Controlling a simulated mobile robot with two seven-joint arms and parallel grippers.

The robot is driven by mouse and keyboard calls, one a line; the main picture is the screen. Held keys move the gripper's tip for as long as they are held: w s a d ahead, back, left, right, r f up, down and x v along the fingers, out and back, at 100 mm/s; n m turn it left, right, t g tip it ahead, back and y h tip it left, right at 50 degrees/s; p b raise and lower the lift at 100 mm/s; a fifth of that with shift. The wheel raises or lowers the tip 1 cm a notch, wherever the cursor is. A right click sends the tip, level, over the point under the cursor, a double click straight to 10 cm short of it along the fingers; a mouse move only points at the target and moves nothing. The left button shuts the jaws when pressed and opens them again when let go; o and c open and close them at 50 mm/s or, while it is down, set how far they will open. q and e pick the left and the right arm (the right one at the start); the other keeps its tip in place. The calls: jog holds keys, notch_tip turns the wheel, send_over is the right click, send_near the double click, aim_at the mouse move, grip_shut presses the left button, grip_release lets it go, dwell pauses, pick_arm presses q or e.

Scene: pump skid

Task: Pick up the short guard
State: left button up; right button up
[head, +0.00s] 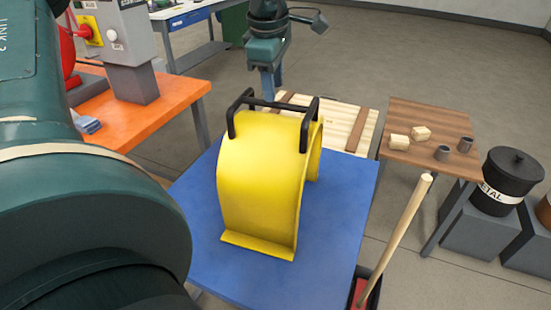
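The short guard (258,175) is a yellow curved cover with a flat front lip. It stands upright on a blue table top (340,215) in the middle of the head view. A black bar handle (285,105) runs across its top. The fingers overlap in this view and the bar covers the tips. I cannot tell whether they touch the bar, or are open or shut.
My large green arm links fill the left side. Behind is a slatted wooden pallet (353,126). At right, a brown table (435,120) holds small blocks and cups beside a black metal bin (507,185). A wooden handle (395,235) rises near the blue table's right edge. An orange bench (150,120) stands left.

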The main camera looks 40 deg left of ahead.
aim_at(275, 103)
pick_arm(q)
jog(key=shift+w+a+f+p, duration=0.1)
jog(key=shift+w+f, duration=0.1)
jog(key=shift+f, duration=0.8)
jog(key=shift+w+a+f+p, duration=0.1)
jog(key=shift+w+f, duration=0.05)
jog(key=shift+f, duration=0.8)
jog(key=shift+w+a+f+p, duration=0.1)
jog(key=shift+w+f, duration=0.1)
jog(key=shift+f, duration=0.8)
jog(key=shift+c, duration=0.4)
grip_shut()
jog(key=shift+w+r, duration=0.1)
jog(key=shift+r, duration=0.05)
